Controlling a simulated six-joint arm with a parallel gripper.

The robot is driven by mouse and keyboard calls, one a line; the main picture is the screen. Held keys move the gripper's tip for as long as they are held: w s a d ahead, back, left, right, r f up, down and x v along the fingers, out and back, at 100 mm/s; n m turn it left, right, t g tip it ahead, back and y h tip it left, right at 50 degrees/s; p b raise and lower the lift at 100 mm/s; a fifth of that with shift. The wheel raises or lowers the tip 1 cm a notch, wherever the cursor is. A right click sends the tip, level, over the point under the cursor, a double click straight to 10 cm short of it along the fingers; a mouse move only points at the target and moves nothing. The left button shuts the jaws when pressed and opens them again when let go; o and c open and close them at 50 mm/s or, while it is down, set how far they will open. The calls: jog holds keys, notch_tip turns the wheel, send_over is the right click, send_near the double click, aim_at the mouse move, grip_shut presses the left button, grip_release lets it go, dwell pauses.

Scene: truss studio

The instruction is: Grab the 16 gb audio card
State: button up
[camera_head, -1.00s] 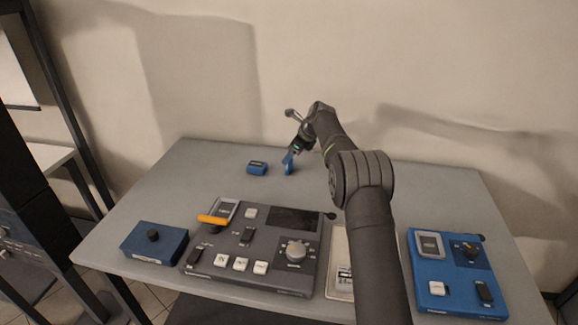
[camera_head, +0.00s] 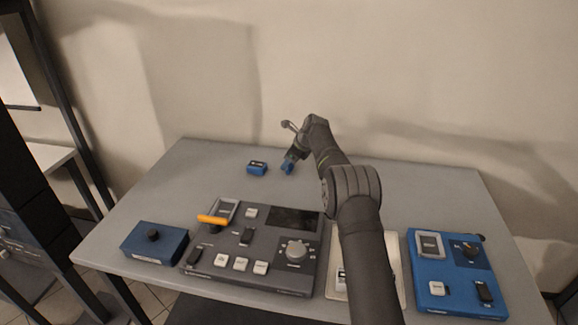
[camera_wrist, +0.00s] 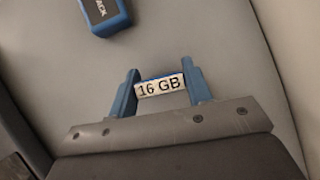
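The audio card (camera_wrist: 161,87) shows its white label reading "16 GB" in the wrist view, with a thin blue edge above the label. My gripper (camera_wrist: 162,82) has its two blue fingers on either side of the card, one at each end. No clear gap shows between the fingers and the card, but I cannot tell whether they press on it. In the head view my gripper (camera_head: 287,168) is low over the back middle of the table, and the card cannot be told apart from the blue fingers there.
A blue block (camera_head: 257,168) lies left of my gripper; its printed edge (camera_wrist: 103,14) shows in the wrist view. A dark control panel (camera_head: 262,275), a blue box (camera_head: 155,243), a pale panel (camera_head: 394,262) and a blue panel (camera_head: 459,299) line the table front. The table's back right is clear.

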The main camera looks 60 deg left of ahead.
jog(key=shift+c, duration=0.9)
jog(key=shift+r, duration=0.15)
